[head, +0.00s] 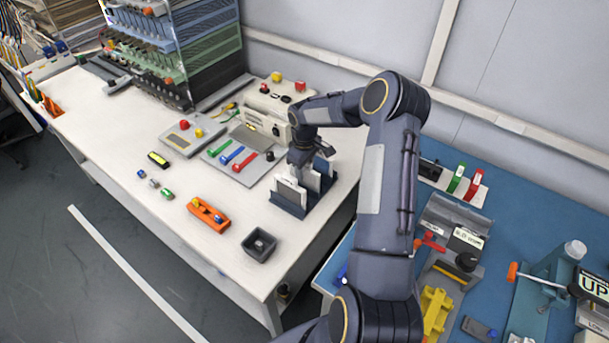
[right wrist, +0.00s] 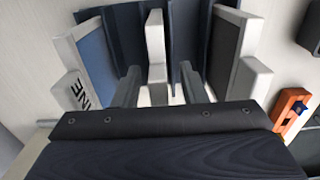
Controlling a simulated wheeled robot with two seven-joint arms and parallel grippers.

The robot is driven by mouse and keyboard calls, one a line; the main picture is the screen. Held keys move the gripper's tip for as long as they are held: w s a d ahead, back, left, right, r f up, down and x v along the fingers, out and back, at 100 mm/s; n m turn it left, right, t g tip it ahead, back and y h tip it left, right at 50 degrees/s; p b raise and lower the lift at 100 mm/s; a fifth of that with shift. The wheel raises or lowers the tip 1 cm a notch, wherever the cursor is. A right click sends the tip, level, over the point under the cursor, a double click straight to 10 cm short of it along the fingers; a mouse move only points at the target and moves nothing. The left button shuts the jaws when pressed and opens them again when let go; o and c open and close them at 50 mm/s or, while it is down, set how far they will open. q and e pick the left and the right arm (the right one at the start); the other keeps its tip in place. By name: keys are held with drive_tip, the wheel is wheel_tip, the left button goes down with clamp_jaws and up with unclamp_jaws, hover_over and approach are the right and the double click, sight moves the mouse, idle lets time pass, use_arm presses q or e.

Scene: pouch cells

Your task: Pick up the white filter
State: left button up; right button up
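A dark blue slotted rack (head: 287,206) stands near the right end of the white bench, holding upright white-edged panels. In the right wrist view, a narrow white panel (right wrist: 155,45), seen edge-on and likely the white filter, stands in the middle of the rack (right wrist: 125,35). My right gripper (head: 299,165) is over the rack, pointing down. In the right wrist view its fingers (right wrist: 160,88) are apart, one on each side of the middle panel, with gaps showing on both sides. How deep the fingers reach is hard to tell. My left gripper is not in view.
Beside the middle panel stand a blue-faced panel (right wrist: 96,50) and a dark-faced panel (right wrist: 228,50), both white-edged. A beige machine (head: 262,108) is behind the rack. An orange holder (head: 208,214) and a dark square bin (head: 259,245) lie in front. The bench's left front is mostly clear.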

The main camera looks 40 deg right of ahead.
clamp_jaws()
